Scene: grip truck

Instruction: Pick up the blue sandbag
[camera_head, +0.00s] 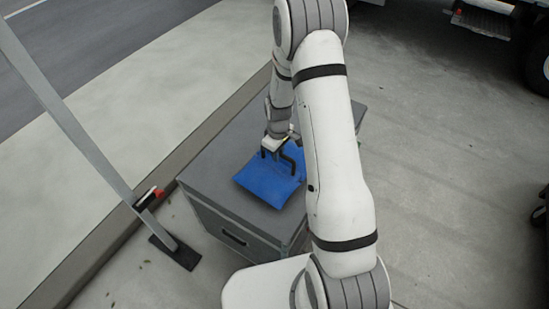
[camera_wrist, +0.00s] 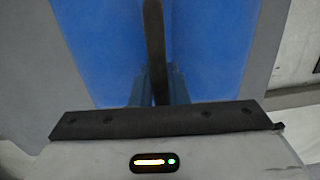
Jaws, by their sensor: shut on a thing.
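The blue sandbag (camera_head: 268,189) lies on top of a grey case (camera_head: 207,181) in the head view. My gripper (camera_head: 278,155) reaches down over the bag's upper part and is shut on it, on a strap or handle at its top. In the wrist view the blue sandbag (camera_wrist: 100,45) fills the middle on both sides of a dark upright strip, and my gripper (camera_wrist: 158,95) meets it at the bottom centre. My forearm hides part of the case's right side. I cannot tell whether the bag is lifted off the case.
A grey metal stand leg (camera_head: 85,140) with a red-and-black clamp (camera_head: 150,198) stands left of the case. A curb runs behind the case. A vehicle with a wheel (camera_head: 538,62) is at the upper right.

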